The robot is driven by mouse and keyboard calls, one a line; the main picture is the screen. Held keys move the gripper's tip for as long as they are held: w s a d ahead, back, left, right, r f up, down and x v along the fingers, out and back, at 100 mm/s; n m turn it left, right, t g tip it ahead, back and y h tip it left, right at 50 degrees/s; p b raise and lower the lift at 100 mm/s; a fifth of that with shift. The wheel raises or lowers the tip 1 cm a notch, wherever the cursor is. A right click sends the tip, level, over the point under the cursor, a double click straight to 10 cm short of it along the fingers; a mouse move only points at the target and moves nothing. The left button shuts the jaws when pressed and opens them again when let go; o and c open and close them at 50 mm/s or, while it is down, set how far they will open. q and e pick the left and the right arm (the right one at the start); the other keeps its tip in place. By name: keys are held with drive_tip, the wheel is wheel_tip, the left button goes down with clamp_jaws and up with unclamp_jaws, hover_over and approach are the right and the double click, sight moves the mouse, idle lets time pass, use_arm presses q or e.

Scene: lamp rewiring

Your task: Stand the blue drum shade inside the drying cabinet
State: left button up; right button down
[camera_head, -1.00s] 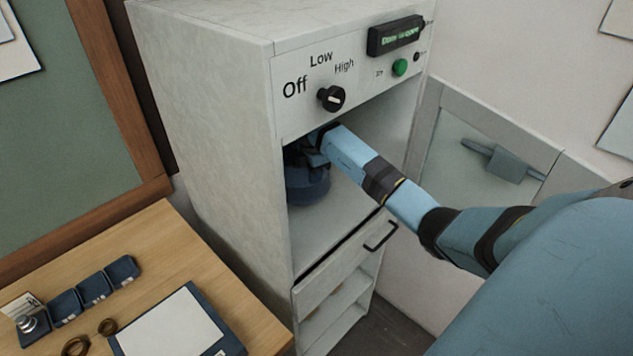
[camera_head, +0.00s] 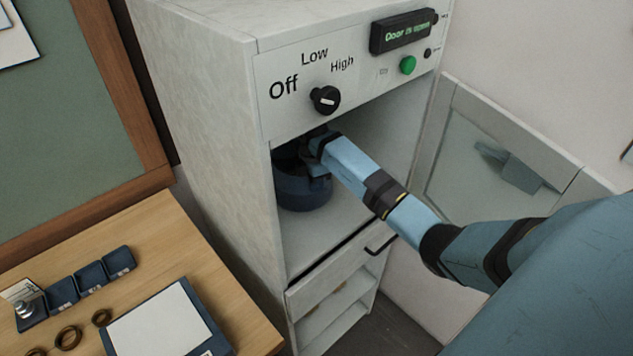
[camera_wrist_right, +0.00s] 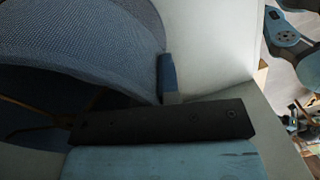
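The blue drum shade (camera_head: 303,193) is inside the drying cabinet (camera_head: 209,104), by the left wall of its open compartment. It looks upright; whether its base rests on the floor is unclear. My right gripper (camera_head: 317,158) reaches in from the right and is at the shade's upper rim. In the right wrist view the mesh shade (camera_wrist_right: 85,45) fills the upper left, with brass wires inside its rim. One blue finger of the right gripper (camera_wrist_right: 167,78) stands against or very near the shade's wall; the other finger is hidden, so its grip is unclear. My left gripper is out of view.
The cabinet door (camera_head: 485,165) stands open to the right. Control knob (camera_head: 325,99), green button (camera_head: 407,65) and dark display (camera_head: 403,31) are above the opening. A drawer handle (camera_head: 381,243) is below. The wooden table (camera_head: 215,285) holds small blue bins (camera_head: 90,276) and brass rings (camera_head: 68,338).

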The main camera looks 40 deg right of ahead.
drive_tip(key=shift+a+f, duration=0.1)
drive_tip(key=c, duration=1.3)
unclamp_jaws()
drive_tip(key=shift+c, duration=0.2)
wheel_tip(320, 180, up, 8)
drive_tip(key=b, duration=0.1)
drive_tip(key=shift+w+f+b, duration=0.15)
drive_tip(key=shift+w+b, duration=0.1)
drive_tip(key=shift+b, duration=0.15)
